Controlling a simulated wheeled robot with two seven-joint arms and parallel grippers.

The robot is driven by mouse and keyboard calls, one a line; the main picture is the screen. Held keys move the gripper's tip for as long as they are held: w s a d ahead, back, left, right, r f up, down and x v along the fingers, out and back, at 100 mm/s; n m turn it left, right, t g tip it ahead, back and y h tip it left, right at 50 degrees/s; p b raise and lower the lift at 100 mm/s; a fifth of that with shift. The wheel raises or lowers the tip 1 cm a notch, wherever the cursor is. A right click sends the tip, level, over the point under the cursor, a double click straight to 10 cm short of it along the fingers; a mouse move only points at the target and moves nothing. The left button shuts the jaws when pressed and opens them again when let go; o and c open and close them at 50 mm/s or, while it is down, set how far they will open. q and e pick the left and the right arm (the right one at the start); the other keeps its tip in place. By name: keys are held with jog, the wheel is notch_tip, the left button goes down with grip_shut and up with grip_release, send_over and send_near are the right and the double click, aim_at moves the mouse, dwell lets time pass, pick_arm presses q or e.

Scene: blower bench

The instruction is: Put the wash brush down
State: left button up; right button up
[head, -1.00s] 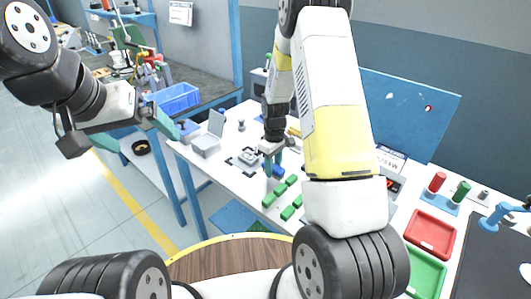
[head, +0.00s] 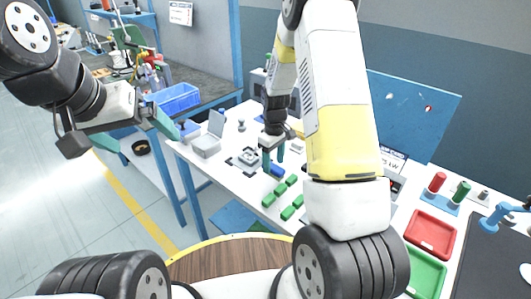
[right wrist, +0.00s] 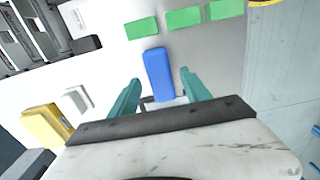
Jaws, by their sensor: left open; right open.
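A small blue block-like piece (head: 277,171), probably the wash brush, lies on the white bench top beside the green blocks. In the right wrist view the blue piece (right wrist: 159,73) lies between and beyond the two teal fingertips, with a gap on each side. A pale part at its near end is partly hidden by the gripper. My right gripper (head: 273,158) is open just above and behind it, and its spread fingers also show in the wrist view (right wrist: 161,80). My left gripper (head: 137,132) is open and empty, off the bench at the left.
Several green blocks (head: 292,213) lie in rows close to the blue piece. A grey open box (head: 206,146) and a grey fixture (head: 248,157) stand left of it. A red tray (head: 430,234) and green tray (head: 424,272) are at the right. A blue crate (head: 179,99) stands on the far bench.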

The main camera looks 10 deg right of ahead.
aim_at(273, 166)
jog(key=s+r+m+t, duration=0.1)
jog(key=s+r, duration=0.2)
jog(key=r, duration=0.5)
jog(key=s+r+m+t+y, duration=0.1)
jog(key=s+r, duration=0.2)
jog(key=r, duration=0.5)
jog(key=s+r+m+t, duration=0.1)
jog(key=s+r, duration=0.3)
jog(key=r, duration=0.5)
jog(key=s+a+r+m+t, duration=0.1)
jog(key=s+r+m, duration=0.1)
jog(key=s, duration=0.5)
jog(key=s+a+r+m+t+y, duration=0.1)
jog(key=s+r+m+t, duration=0.1)
jog(key=s, duration=0.5)
jog(key=shift+s+r, duration=0.15)
jog(key=shift+r, duration=0.75)
jog(key=shift+a, duration=0.1)
jog(key=shift+o, duration=0.4)
